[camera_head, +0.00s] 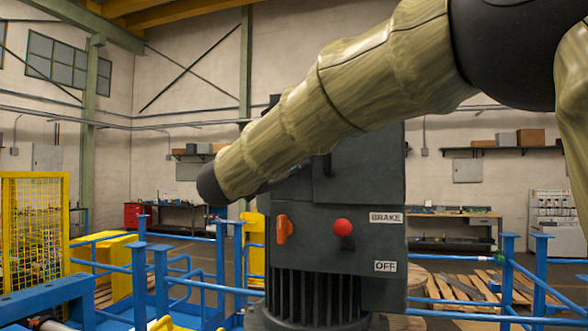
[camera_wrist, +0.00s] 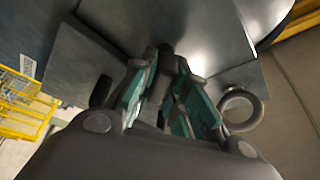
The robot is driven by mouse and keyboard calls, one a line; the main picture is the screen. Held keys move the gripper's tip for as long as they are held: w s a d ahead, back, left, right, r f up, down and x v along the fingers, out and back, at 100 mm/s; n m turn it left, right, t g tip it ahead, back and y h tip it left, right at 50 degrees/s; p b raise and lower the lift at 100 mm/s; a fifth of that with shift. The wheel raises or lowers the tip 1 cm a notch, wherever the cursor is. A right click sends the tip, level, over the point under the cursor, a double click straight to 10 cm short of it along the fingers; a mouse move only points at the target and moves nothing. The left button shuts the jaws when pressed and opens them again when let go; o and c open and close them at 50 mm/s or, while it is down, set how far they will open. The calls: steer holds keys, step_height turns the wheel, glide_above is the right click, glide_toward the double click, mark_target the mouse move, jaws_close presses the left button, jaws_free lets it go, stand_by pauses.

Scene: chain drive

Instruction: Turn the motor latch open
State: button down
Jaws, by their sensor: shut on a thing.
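The dark grey motor housing (camera_head: 300,240) stands in the middle of the head view, with its upper box (camera_head: 365,165) behind my arm. In the wrist view my gripper (camera_wrist: 167,75) has its teal-padded fingers closed around a small dark upright part (camera_wrist: 166,52) in front of a grey metal surface. This part looks like the motor latch, but its full shape and angle are hidden by the fingers. In the head view my gripper is hidden behind my arm.
The housing front carries an orange lever (camera_head: 284,229), a red-knobbed lever (camera_head: 343,228), and BRAKE (camera_head: 386,217) and OFF (camera_head: 386,266) plates. A metal ring (camera_wrist: 241,109) is close right of my fingers. Blue railings (camera_head: 190,285) and a yellow mesh guard (camera_head: 35,230) stand left.

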steer(key=n+t+y, duration=0.1)
steer(key=n, duration=0.2)
steer(key=n+t+b, duration=0.1)
steer(key=n, duration=0.3)
steer(key=shift+f+t+y, duration=0.1)
steer(key=shift+t+y, duration=0.3)
steer(key=n+t+y, duration=0.1)
steer(key=n, duration=0.2)
steer(key=n+t+y, duration=0.1)
steer(key=n, duration=0.2)
steer(key=shift+a+n+y, duration=0.1)
steer(key=shift+n+y, duration=0.3)
steer(key=shift+f+n+t+y, duration=0.1)
steer(key=shift+n+t+y, duration=0.3)
steer(key=shift+n, duration=0.5)
steer(key=shift+f+n, duration=0.1)
steer(key=shift+n, duration=0.3)
steer(key=c, duration=1.4)
jaws_free()
steer(key=shift+w, duration=0.1)
steer(key=shift+s+a+f, duration=0.1)
steer(key=shift+s+a, duration=0.55)
steer(key=shift+s, duration=1.45)
steer(key=shift+s+a+r, duration=0.1)
steer(key=shift+s+a, duration=0.5)
steer(key=shift+s, duration=1.45)
steer(key=shift+s+a+f, duration=0.1)
steer(key=shift+s+a, duration=0.55)
steer(key=shift+s, duration=1.45)
